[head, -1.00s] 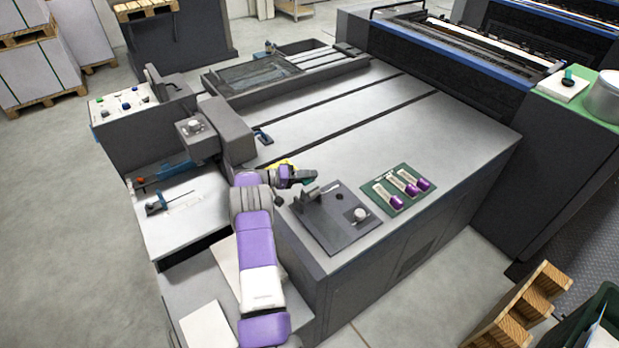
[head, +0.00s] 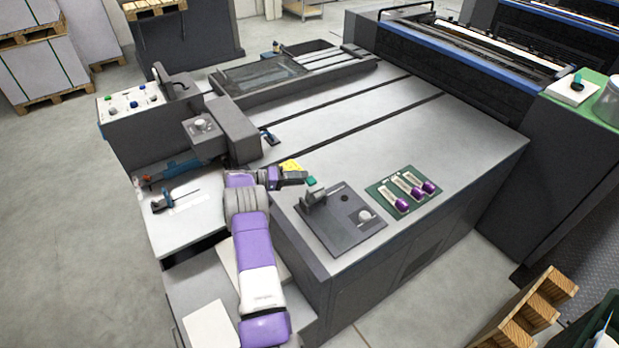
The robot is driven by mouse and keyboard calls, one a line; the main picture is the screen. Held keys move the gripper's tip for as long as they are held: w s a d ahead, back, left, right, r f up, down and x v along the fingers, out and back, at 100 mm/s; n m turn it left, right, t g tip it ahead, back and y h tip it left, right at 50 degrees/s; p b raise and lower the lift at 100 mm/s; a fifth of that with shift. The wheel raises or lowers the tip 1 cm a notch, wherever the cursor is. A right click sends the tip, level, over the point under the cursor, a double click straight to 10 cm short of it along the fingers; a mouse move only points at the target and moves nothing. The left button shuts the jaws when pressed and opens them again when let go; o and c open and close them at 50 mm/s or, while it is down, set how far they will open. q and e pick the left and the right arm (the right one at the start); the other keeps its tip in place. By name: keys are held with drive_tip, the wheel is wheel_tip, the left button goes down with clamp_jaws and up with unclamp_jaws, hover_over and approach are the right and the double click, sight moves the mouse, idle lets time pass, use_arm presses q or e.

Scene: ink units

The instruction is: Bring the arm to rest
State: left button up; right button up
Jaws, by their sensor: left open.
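My left arm (head: 257,255), purple and white, comes up from the bottom and bends at a grey elbow. Its forearm points right over the front left edge of the grey machine table. My left gripper (head: 306,181), small, with a teal-green tip, is open at the end, beside a dark plate with a raised block (head: 340,222). I see nothing between its fingers, though they are small here. A yellow thing (head: 291,165) shows just behind the wrist; I cannot tell what it is. My right gripper is not in view.
A green tray (head: 380,192) with several purple-ended pieces lies right of the dark plate. A grey machine head (head: 232,128) stands close behind my arm. A blue-handled tool (head: 175,200) lies on the left shelf. The middle of the table is clear.

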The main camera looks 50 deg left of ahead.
use_arm(q)
drive_tip(key=shift+v, duration=1.2)
